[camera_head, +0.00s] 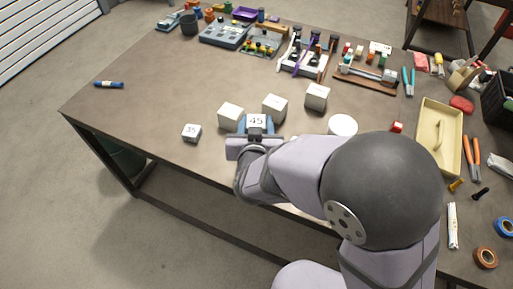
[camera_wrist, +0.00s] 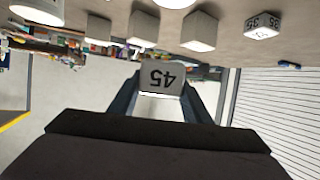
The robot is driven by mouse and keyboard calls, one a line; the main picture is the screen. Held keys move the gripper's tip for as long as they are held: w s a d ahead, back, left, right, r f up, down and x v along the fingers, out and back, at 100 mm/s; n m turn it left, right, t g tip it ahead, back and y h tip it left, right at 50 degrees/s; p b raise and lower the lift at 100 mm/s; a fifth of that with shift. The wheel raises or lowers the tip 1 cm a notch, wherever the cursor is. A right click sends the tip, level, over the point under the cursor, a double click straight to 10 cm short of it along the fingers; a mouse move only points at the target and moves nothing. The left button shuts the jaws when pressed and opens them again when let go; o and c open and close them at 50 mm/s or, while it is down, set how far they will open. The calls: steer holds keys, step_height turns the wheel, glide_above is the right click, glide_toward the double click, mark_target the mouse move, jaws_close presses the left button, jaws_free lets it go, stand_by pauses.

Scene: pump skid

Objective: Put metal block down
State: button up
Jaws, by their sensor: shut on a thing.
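A metal block marked 45 (camera_head: 257,120) is between the blue fingers of my gripper (camera_head: 256,127), near the front edge of the table (camera_head: 165,85). In the wrist view the block (camera_wrist: 161,80) shows its 45 upside down, held between the two fingertips (camera_wrist: 160,88). My gripper is shut on it. I cannot tell whether the block touches the tabletop. A smaller block marked 35 (camera_head: 192,133) sits to the left; it also shows in the wrist view (camera_wrist: 262,27). Three pale blocks (camera_head: 231,116) (camera_head: 274,105) (camera_head: 317,96) stand just behind my gripper.
A white round object (camera_head: 342,125) stands right of the blocks, beside my arm. A yellow tray (camera_head: 425,150), pliers (camera_head: 472,158) and tape rolls (camera_head: 485,257) lie on the right. Devices and parts line the back. The left tabletop is mostly clear, except a blue marker (camera_head: 109,85).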

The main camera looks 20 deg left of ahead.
steer(key=shift+f, duration=4.6)
steer(key=shift+f, duration=0.2)
steer(key=o, duration=1.3)
steer(key=shift+r, duration=0.1)
steer(key=b+v, duration=0.1)
steer(key=v, duration=1.1)
steer(key=shift+r, duration=0.15)
